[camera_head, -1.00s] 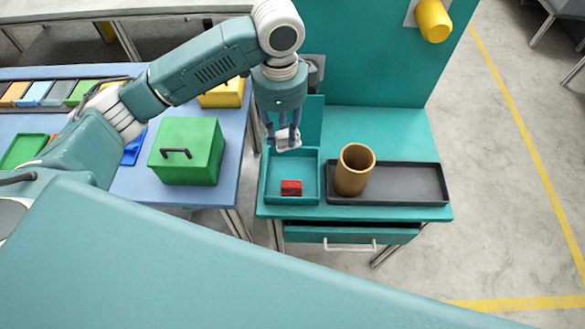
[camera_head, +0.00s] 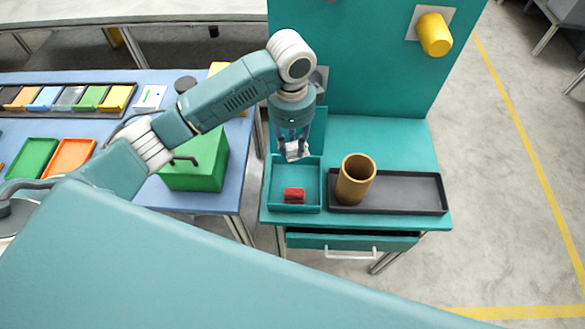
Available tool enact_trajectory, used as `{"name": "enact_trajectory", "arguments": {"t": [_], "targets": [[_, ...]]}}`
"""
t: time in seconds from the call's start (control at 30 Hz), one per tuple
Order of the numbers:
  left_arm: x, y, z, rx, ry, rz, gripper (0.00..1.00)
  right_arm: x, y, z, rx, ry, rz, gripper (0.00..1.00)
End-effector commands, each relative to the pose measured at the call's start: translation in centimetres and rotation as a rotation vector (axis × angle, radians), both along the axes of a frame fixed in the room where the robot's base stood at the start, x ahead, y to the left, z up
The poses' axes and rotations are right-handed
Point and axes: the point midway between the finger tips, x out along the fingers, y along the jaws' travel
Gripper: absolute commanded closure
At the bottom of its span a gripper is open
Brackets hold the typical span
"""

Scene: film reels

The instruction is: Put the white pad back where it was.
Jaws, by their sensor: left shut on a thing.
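My left gripper (camera_head: 294,144) points down, shut on the small white pad (camera_head: 297,152). The pad is held above the back part of the teal tray (camera_head: 318,200), and the fingers partly hide it. A red block (camera_head: 294,195) lies in the front part of that tray. My right gripper is not in view.
A brown cylinder (camera_head: 355,183) stands in the dark tray (camera_head: 415,193) to the right, above a slightly open drawer (camera_head: 350,241). On the blue table are a green box (camera_head: 200,165), green (camera_head: 33,158) and orange (camera_head: 70,158) trays, and a white card (camera_head: 150,97).

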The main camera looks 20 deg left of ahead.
Motion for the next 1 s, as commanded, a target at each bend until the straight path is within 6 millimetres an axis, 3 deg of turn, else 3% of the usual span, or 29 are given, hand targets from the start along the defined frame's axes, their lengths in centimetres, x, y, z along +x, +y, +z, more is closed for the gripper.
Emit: {"name": "enact_trajectory", "arguments": {"t": [0.1, 0.3, 0.47, 0.7, 1.0], "targets": [[-0.2, 0.1, -3.2, 0.002, 0.006, 0.001, 1.0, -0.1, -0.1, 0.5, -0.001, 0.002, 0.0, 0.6], [-0.1, 0.0, -6.9, 0.001, 0.001, -0.001, 1.0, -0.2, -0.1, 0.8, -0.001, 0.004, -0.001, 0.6], [0.0, 0.0, -8.2, 0.001, 0.0, -0.002, 1.0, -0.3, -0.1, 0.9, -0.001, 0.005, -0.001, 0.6], [-0.1, 0.1, -11.5, 0.002, 0.002, -0.001, 1.0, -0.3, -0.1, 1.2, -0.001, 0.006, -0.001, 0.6], [0.0, 0.0, -12.0, 0.0, -0.001, -0.003, 1.0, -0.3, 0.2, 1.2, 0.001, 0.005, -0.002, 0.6]]}}
